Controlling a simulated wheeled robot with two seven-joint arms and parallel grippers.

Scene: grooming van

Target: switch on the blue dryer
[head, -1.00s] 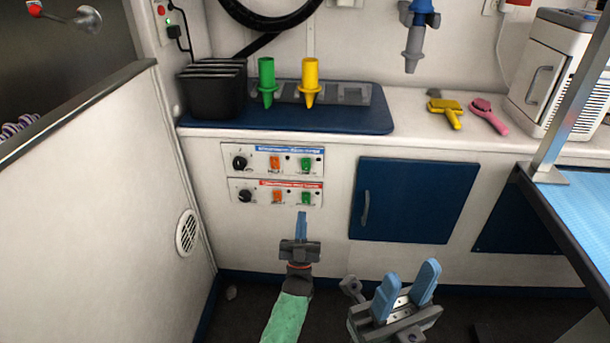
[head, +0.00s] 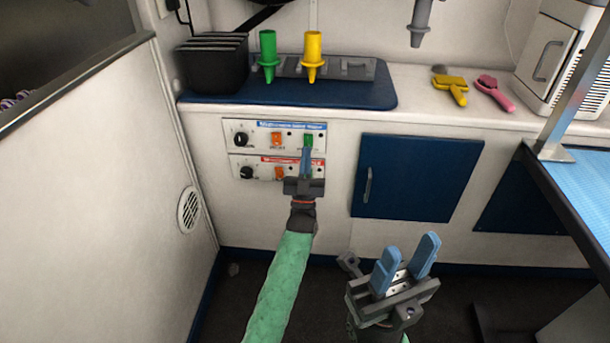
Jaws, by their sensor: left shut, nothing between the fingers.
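The upper control panel (head: 259,134) on the white cabinet front carries a blue label strip (head: 290,125), a black knob (head: 240,139), an orange switch (head: 277,139) and a green switch (head: 309,139). The lower panel (head: 236,160) has a red label strip (head: 292,160), and my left gripper hides its right part. My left gripper (head: 306,154) is shut and empty. Its blue fingertips overlap the lower part of the upper green switch; I cannot tell whether they touch it. My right gripper (head: 408,258) is open and empty, low in front of the cabinet.
A blue cabinet door (head: 420,180) with a handle lies right of the panels. Green (head: 267,52) and yellow (head: 312,55) nozzles stand on the counter above. A grey nozzle (head: 420,24) hangs at the top edge. A blue-topped table (head: 585,190) stands at right.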

